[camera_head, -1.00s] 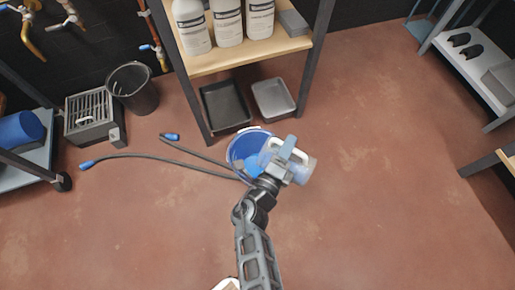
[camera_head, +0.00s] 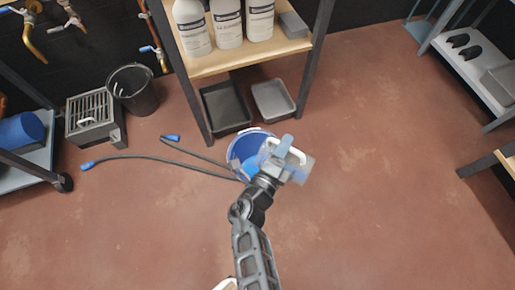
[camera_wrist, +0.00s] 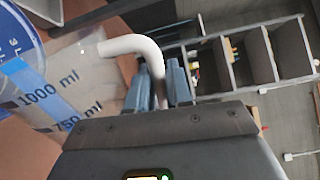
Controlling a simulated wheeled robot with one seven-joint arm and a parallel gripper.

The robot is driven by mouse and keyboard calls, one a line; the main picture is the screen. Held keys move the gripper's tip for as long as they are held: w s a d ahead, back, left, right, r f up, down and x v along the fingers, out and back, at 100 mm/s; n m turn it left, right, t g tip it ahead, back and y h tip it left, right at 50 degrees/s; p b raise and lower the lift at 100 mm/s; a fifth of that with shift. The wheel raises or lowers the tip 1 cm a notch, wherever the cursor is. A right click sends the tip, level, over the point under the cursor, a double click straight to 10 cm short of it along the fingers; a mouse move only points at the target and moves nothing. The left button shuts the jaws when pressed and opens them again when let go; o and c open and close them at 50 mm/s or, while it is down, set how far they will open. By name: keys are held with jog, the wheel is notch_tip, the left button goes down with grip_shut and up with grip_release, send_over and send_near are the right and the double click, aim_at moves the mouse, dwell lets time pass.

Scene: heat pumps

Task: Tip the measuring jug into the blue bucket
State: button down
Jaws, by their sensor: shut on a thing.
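The clear measuring jug (camera_head: 300,170) has a white handle and is tilted onto its side. In the wrist view the jug (camera_wrist: 62,85) shows 1000 ml and 750 ml marks. My gripper (camera_head: 284,146) is shut on its white handle (camera_wrist: 135,48), with the blue-grey fingers (camera_wrist: 160,85) on either side of it. The blue bucket (camera_head: 240,144) stands on the floor; the jug and gripper are over its right side and hide part of it. Blue shows inside the bucket. I cannot tell whether anything is in the jug.
Dark hoses with blue ends (camera_head: 130,156) lie on the floor left of the bucket. A shelf (camera_head: 250,52) with white bottles stands behind, two trays (camera_head: 273,99) below it. A black bin (camera_head: 134,90) is at back left.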

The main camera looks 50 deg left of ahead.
aim_at(305, 164)
jog(key=shift+s+a+r, duration=0.1)
jog(key=shift+a+r, duration=0.05)
jog(key=shift+a, duration=0.05)
dwell(0.3)
jog(key=d+f+m+b, duration=0.1)
jog(key=d, duration=0.1)
jog(key=w+d+f+m+b, duration=0.1)
jog(key=d+b, duration=0.1)
jog(key=w+d+f+m+b, duration=0.1)
jog(key=d+b, duration=0.1)
jog(key=shift+f, duration=0.3)
jog(key=shift+r+m, duration=0.25)
jog(key=shift+m, duration=0.05)
jog(key=shift+w+d+f+m+b, duration=0.25)
jog(key=shift+d+f+m+b, duration=0.4)
jog(key=shift+b, duration=0.25)
jog(key=w+d+f+m+b, duration=0.1)
jog(key=d+f+m+b, duration=0.1)
jog(key=d+f+m, duration=0.2)
jog(key=w+d+f+m+b, duration=0.2)
jog(key=d+f+m, duration=0.3)
jog(key=f, duration=0.8)
jog(key=shift+w+d+m, duration=0.2)
jog(key=shift+w+m, duration=0.05)
jog(key=shift+m, duration=1.5)
